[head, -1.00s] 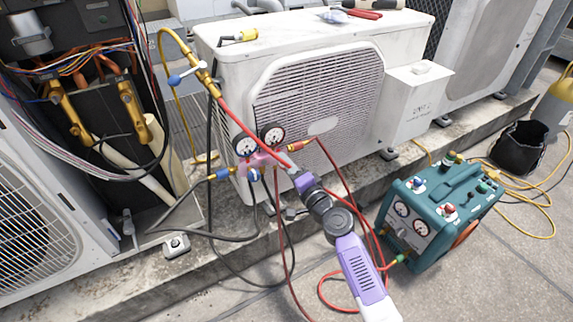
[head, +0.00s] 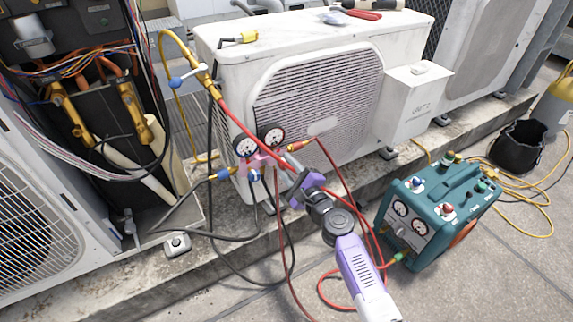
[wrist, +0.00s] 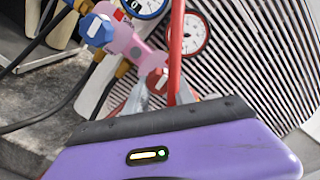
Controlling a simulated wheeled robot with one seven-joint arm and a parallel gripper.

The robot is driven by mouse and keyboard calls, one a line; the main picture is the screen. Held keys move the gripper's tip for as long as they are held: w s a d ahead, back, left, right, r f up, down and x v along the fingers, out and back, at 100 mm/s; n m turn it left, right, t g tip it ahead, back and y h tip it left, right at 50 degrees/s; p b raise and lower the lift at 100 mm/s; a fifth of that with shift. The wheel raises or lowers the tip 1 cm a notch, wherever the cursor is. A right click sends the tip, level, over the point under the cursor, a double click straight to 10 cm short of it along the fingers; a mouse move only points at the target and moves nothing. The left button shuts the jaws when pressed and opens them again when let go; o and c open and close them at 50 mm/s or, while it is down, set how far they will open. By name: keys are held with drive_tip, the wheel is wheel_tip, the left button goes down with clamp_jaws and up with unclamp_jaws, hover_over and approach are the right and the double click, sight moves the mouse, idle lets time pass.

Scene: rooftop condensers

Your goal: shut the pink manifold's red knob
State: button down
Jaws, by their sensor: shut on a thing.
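The pink manifold (head: 258,163) hangs in front of the white condenser, with two round gauges above it; it also shows in the wrist view (wrist: 128,44). Its blue knob (wrist: 98,30) is at the left in the wrist view. The red knob (wrist: 157,81) is at the manifold's lower right end, between my grey fingertips. My gripper (head: 290,160) reaches up from the lower right and is shut on the red knob. In the head view, my gripper and a red hose hide the knob. The knob's own turn angle cannot be read.
A red hose (head: 245,124) runs down across my gripper from the brass valve at upper left. The teal recovery machine (head: 440,212) stands on the right, with more hoses around it. The condenser grille (head: 330,95) is close behind the manifold. A black bucket (head: 518,147) stands far right.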

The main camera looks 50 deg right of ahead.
drive_tip(key=shift+f+m, duration=0.1)
drive_tip(key=shift+m, duration=0.7)
drive_tip(key=c, duration=1.1)
unclamp_jaws()
drive_tip(key=shift+o, duration=0.2)
drive_tip(key=v, duration=0.8)
drive_tip(key=shift+w, duration=0.1)
